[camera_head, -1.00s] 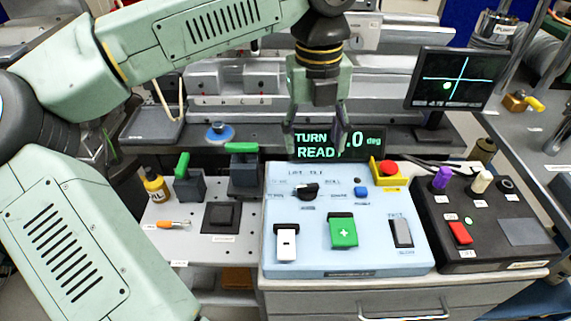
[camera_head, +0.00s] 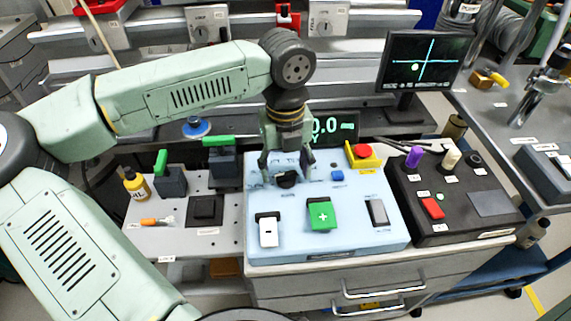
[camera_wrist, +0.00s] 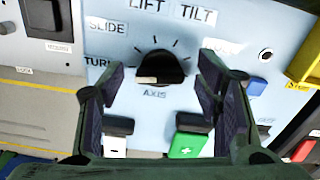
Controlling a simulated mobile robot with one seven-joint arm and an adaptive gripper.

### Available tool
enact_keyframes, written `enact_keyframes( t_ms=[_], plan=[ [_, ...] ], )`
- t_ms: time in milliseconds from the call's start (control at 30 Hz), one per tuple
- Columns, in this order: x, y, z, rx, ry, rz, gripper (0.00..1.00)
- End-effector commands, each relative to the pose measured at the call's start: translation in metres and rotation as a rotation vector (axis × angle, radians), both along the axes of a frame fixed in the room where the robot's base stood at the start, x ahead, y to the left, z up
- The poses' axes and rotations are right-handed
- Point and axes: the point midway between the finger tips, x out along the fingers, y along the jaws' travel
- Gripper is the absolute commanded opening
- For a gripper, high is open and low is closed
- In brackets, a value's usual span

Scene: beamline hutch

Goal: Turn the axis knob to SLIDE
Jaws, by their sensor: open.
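The axis knob (camera_wrist: 163,67) is a round black knob on the light blue control panel (camera_head: 345,245). In the wrist view it has a pale pointer mark on its left side, toward the TURN label (camera_wrist: 98,62). The SLIDE label (camera_wrist: 107,27) is up and left of the knob, with LIFT and TILT further along the arc. My gripper (camera_head: 284,168) is open over the knob, pointing down. In the wrist view, its fingers (camera_wrist: 162,75) are on either side of the knob, with gaps visible. In the head view the knob (camera_head: 287,180) is partly hidden by the fingers.
A white switch (camera_head: 268,233), a green cross button (camera_head: 320,215) and a grey rocker (camera_head: 377,212) sit on the panel's front. A red emergency button (camera_head: 362,151) is behind right. A display (camera_head: 333,128) stands behind, partly hidden by my gripper.

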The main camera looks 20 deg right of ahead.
Motion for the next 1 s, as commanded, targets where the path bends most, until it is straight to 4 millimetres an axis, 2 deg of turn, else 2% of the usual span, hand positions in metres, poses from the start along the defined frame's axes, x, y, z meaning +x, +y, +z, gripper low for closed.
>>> enact_keyframes(
  t_ms=[133, 833, 1000],
  plan=[
    [0.0, -0.0001, 0.0001, 0.0, 0.0, 0.0, 0.57],
    [0.0, -0.0001, 0.0006, 0.0, 0.0, 0.0, 0.1],
    [0.0001, -0.0001, -0.0001, 0.0, 0.0, -0.009, 0.1]
  ],
)
